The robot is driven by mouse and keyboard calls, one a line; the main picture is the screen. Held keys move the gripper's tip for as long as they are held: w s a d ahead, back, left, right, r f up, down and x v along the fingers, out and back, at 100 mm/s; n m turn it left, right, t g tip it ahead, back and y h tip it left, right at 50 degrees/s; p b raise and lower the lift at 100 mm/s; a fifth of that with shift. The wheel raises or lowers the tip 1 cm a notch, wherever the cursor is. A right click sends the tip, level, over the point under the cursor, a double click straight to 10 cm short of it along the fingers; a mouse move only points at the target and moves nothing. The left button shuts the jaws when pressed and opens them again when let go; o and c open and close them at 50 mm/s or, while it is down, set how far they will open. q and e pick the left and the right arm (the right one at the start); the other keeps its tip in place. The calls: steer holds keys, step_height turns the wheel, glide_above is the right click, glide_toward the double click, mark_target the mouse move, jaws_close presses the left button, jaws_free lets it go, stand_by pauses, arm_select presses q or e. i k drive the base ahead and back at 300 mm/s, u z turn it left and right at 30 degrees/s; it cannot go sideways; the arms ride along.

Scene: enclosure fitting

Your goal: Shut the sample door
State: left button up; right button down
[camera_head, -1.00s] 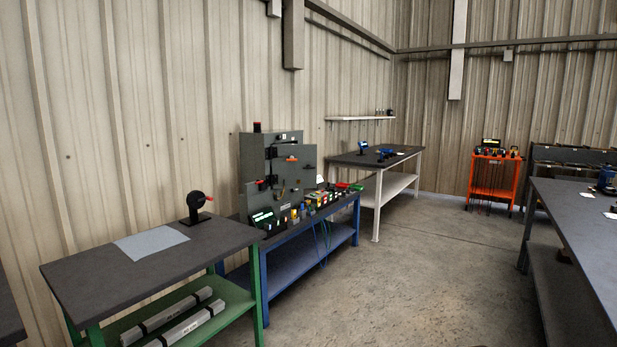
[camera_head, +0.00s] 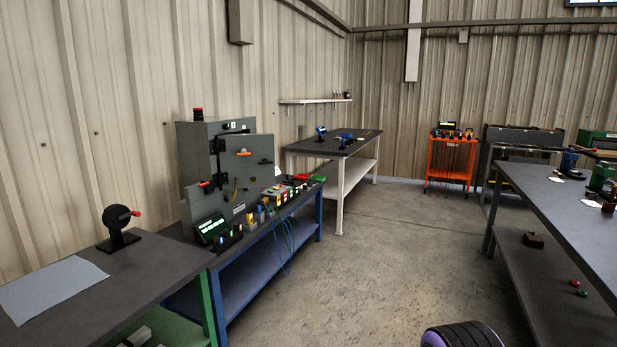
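A grey enclosure (camera_head: 196,138) stands on the blue-framed bench at the left middle, with a red-topped black beacon on its roof. A grey door panel (camera_head: 258,173) with an orange handle (camera_head: 243,153) is on its front and reaches past the box's right edge, so it looks swung out; the exact angle is hard to tell. I cannot tell which panel is the sample door. Neither of my grippers is in view.
The blue bench (camera_head: 250,285) carries a small green-lit display (camera_head: 209,229) and several small coloured parts. A green-framed bench (camera_head: 150,273) with a red-handled black device (camera_head: 119,228) is nearer. Another bench (camera_head: 570,210) lines the right.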

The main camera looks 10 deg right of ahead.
mark_target(247, 171)
steer(key=z, duration=0.55)
steer(key=i, duration=3.65)
steer(key=u, duration=0.4)
